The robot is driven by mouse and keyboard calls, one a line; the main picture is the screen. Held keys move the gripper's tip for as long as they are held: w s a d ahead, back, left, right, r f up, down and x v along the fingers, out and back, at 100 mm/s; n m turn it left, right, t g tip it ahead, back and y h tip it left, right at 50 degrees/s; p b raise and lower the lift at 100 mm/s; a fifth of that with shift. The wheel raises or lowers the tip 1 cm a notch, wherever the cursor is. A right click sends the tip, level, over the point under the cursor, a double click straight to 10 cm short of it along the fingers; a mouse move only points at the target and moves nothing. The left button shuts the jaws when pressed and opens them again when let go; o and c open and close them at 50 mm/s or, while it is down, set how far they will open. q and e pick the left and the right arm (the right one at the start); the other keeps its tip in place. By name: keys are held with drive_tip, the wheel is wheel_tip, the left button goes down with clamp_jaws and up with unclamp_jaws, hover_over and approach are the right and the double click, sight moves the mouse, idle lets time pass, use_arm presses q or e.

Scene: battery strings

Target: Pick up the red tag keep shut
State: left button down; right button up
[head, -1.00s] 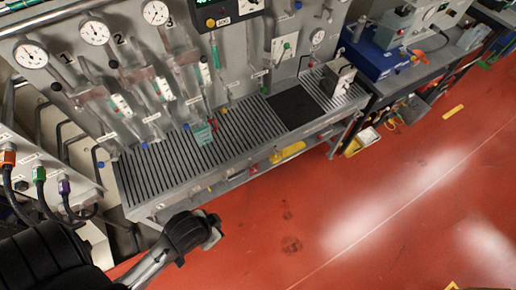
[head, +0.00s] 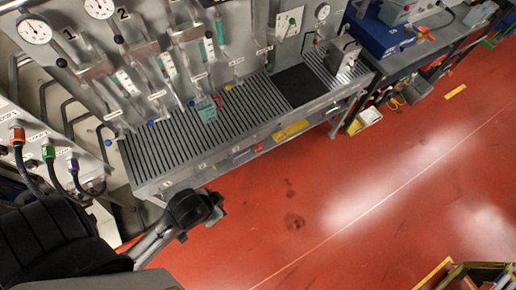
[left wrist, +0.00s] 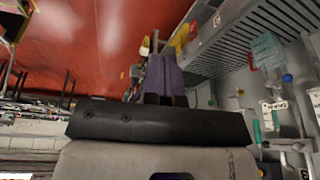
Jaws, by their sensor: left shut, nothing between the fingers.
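I cannot clearly make out a red tag marked keep shut in either view. A small red patch (head: 258,148) shows on the front edge of the slatted bench, too small to identify. My left gripper (head: 217,209) is shut and empty, over the red floor just in front of the bench's near left part. In the left wrist view its fingers (left wrist: 155,45) point toward the red floor, with the bench to their right. My right gripper is not in view.
The slatted bench (head: 185,141) stands below a panel of gauges and valves. A green tag (head: 206,111) hangs over its slats. A yellow label (head: 290,131) is on its front. Hoses (head: 48,165) are at left. Red floor at right is mostly clear.

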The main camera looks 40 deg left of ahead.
use_arm(q)
drive_tip(key=shift+c, duration=1)
unclamp_jaws()
